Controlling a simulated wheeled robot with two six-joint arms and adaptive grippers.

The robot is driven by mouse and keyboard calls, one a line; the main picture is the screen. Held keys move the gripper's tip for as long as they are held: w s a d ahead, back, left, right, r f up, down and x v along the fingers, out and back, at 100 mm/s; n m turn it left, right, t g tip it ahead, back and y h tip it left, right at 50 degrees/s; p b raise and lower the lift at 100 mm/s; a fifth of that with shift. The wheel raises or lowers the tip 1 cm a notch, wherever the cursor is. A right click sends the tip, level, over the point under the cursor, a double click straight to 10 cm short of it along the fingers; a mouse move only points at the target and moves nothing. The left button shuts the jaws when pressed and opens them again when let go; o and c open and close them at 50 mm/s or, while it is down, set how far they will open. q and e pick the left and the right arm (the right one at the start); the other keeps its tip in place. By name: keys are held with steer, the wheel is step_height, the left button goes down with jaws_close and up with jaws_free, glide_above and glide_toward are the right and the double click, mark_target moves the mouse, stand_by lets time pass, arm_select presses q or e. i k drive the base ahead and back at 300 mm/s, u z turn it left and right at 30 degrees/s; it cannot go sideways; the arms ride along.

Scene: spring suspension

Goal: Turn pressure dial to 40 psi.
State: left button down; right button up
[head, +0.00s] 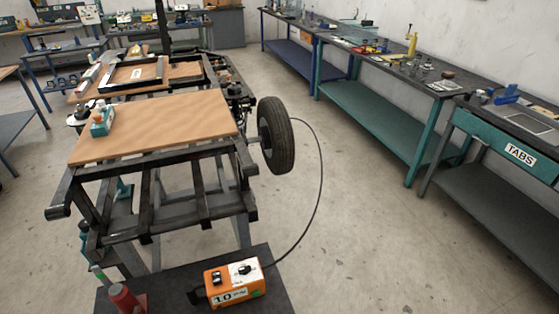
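An orange pump box (234,290) sits on a dark board on the floor at the bottom of the head view. Its white label (229,298) appears to read "10" with smaller text that I cannot read clearly. On its top are a black switch (217,277) and a pale panel with a small black knob (243,268), which looks like the dial. The markings around the knob are too small to read. A thin black hose (319,190) runs from the box to the wheel (276,136) on the frame. Neither of my grippers is in view.
A metal frame (150,232) with a wooden board (155,127) stands behind the box. A red object (123,298) stands on the dark board (172,301), left of the box. Workbenches line the right wall. The floor right of the hose is clear.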

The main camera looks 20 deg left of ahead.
mark_target(245, 271)
steer(key=u, duration=1.15)
